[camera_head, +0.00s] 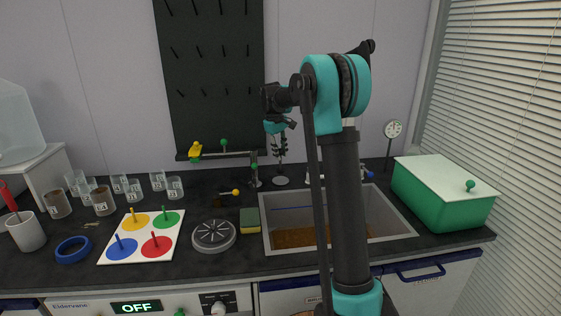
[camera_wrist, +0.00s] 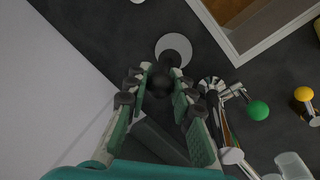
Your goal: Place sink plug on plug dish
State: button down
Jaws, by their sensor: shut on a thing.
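My gripper (camera_head: 280,155) points down behind the sink, beside the tap. In the wrist view my gripper (camera_wrist: 161,88) is shut on a small dark thing with a round knob, which I take to be the sink plug (camera_wrist: 160,82). The plug is hard to make out in the head view. A pale round disc, which looks like the plug dish (camera_head: 281,181), lies on the dark counter below my gripper. In the wrist view the plug dish (camera_wrist: 174,43) shows just beyond the fingertips, partly covered by a dark part. I cannot tell whether plug and dish touch.
The tap (camera_head: 254,170) with its green knob stands close left of my gripper. The sink (camera_head: 400,228) holds brown liquid. A green box (camera_head: 440,200) stands right. A sponge (camera_head: 250,220), a round grey strainer (camera_head: 214,236) and a peg board (camera_head: 113,252) lie left. The wall is close behind.

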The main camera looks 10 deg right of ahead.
aim_at(281, 170)
jog(key=shift+f, duration=1.85)
jog(key=shift+f, duration=0.15)
jog(key=c, duration=1.3)
grip_release()
notch_tip(281, 170, up, 12)
jog(key=s+a, duration=0.1)
jog(key=a, duration=0.1)
jog(key=shift+s, duration=0.15)
